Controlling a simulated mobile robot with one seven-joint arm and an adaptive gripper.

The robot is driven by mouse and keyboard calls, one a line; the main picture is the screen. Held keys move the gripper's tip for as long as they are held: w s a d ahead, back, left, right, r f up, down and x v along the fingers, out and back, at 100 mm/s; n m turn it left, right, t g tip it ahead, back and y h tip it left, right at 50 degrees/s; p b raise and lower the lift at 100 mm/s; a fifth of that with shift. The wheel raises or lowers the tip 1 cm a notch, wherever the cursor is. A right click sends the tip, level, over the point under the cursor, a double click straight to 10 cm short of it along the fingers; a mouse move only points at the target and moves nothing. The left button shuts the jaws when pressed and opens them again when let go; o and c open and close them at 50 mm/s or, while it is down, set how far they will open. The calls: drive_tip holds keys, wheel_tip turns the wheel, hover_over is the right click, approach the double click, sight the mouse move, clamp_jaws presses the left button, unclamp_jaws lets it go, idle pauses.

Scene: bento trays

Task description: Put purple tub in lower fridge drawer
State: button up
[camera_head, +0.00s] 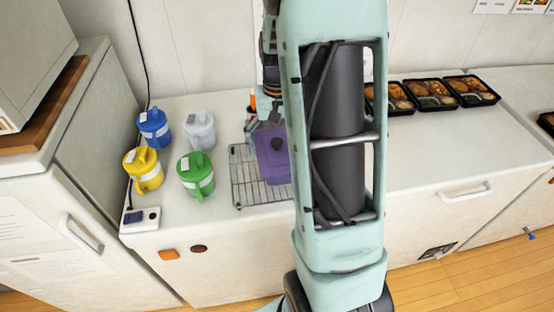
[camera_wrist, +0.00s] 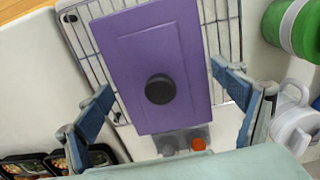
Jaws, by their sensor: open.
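The purple tub (camera_head: 272,154) stands on a wire rack on the counter, partly hidden by my arm in the head view. In the wrist view its purple lid (camera_wrist: 150,65) with a round black knob fills the middle. My gripper (camera_wrist: 170,110) is open, with one blue-grey finger on each side of the tub's near end. Gaps show between the fingers and the tub. The fridge on the left (camera_head: 60,220) has a white handle. A white front with a long handle (camera_head: 465,192) is at the right; I cannot tell which is the lower fridge drawer.
The wire rack (camera_head: 246,182) lies under the tub. Blue (camera_head: 154,127), yellow (camera_head: 143,170), white (camera_head: 199,130) and green (camera_head: 195,175) jugs stand left of it. Several black bento trays (camera_head: 470,90) lie at the right. The counter right of my arm is mostly clear.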

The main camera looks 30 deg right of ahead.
drive_tip(key=shift+w+f, duration=0.1)
drive_tip(key=shift+f, duration=1.35)
drive_tip(key=shift+c, duration=0.4)
drive_tip(key=c, duration=1.3)
drive_tip(key=shift+o, duration=0.2)
drive_tip(key=shift+r, duration=0.15)
